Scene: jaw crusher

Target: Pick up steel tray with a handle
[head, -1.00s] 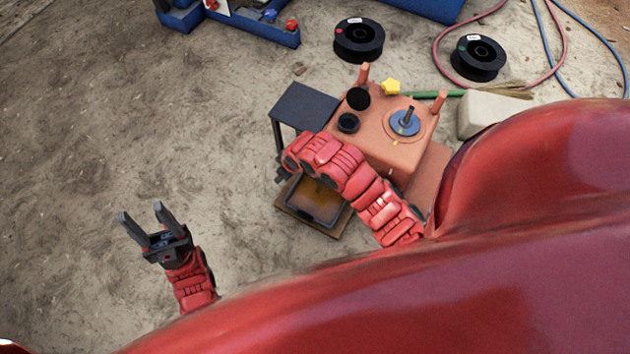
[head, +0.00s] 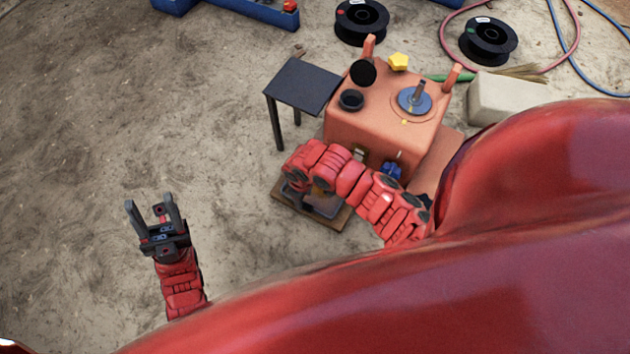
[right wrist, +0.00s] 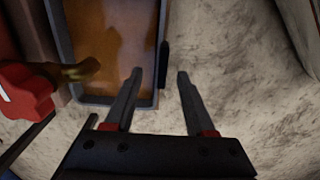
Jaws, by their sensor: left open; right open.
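The steel tray (head: 327,207) has grey rims and lies low in front of the orange machine. My right arm covers part of it in the head view. In the right wrist view the tray (right wrist: 110,35) has a brown-stained inside, and a dark handle (right wrist: 163,62) stands out from its right side. My right gripper (right wrist: 160,72) is open, with its fingertips close to either side of the handle; I cannot tell their exact depth. In the head view it is mostly hidden by its arm. My left gripper (head: 152,212) is open and empty over bare ground at left.
The orange machine (head: 375,130) stands behind the tray, with a dark side table (head: 302,85) to its left. A wooden board (head: 343,224) lies under the tray. A red knob with a brass part (right wrist: 28,92) is close left of my right gripper. Ground at left is clear.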

